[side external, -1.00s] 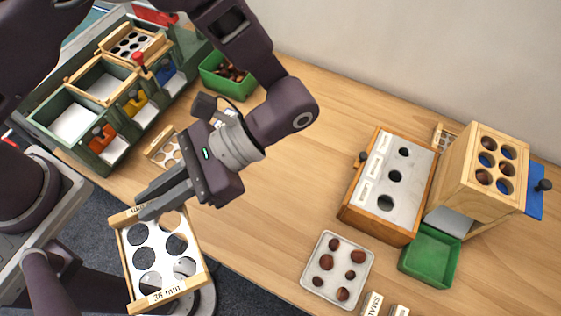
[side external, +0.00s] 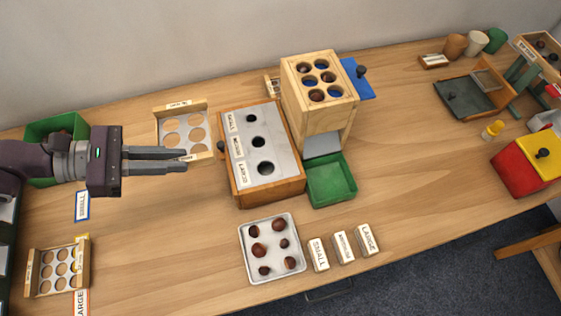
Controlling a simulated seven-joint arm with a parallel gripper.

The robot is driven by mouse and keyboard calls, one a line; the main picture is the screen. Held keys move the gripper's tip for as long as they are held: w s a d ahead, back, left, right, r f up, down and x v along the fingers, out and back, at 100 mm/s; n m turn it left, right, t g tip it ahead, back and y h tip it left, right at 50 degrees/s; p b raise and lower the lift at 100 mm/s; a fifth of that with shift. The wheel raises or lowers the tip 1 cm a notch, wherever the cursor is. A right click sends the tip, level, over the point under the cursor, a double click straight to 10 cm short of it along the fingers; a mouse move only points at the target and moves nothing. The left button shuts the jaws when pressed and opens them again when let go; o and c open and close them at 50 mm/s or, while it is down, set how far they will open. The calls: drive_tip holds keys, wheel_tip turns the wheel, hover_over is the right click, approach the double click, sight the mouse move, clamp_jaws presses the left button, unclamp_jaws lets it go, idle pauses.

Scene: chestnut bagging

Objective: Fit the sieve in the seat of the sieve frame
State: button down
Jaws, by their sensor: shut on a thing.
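My gripper (side external: 186,160) points right and is shut on the near wooden edge of a sieve (side external: 183,108). This sieve is a pale panel with several large round holes between wooden end bars. The label on its near bar is partly hidden by the fingers. The sieve appears raised over the back left of the table, left of the wooden box with three holes. Only a narrow dark green part of what looks like the sieve frame (side external: 6,250) shows at the left edge. Its seat is out of view.
A second, smaller-holed sieve (side external: 84,262) lies at lower left. A green bin (side external: 40,130) stands behind my arm. The three-hole box (side external: 285,190), a six-hole wooden block (side external: 345,108) and a chestnut tray (side external: 245,240) stand to the right. Table between sieve and tray is mostly clear.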

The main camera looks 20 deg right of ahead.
sight(198, 202)
drive_tip(key=shift+w+a+f+n, duration=0.2)
drive_tip(key=shift+w+a+n, duration=0.05)
drive_tip(key=shift+w+n, duration=0.1)
wheel_tip(198, 202, down, 18)
idle(0.4)
drive_tip(key=c, duration=1.5)
unclamp_jaws()
drive_tip(key=shift+f, duration=0.15)
drive_tip(key=shift+o, duration=0.2)
